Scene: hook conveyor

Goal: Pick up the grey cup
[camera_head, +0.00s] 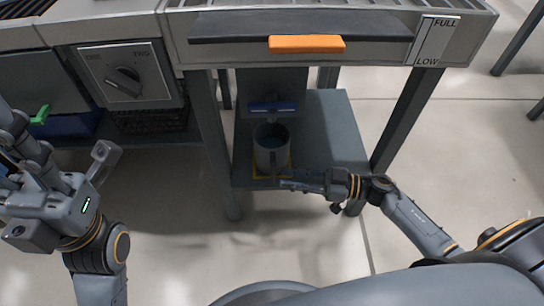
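The grey cup (271,148) stands upright on the lower shelf under the machine, on a yellow-edged square. Its open top faces up toward me. My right gripper (288,182) reaches in from the right, with its fingertips low at the cup's front right side, close to the yellow square. Whether the fingers touch the cup, and how far apart they are, is not clear.
A blue-edged spout (273,107) is just behind and above the cup. An orange handle (306,44) sits on the machine front above. A dial box (125,80) is at left.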

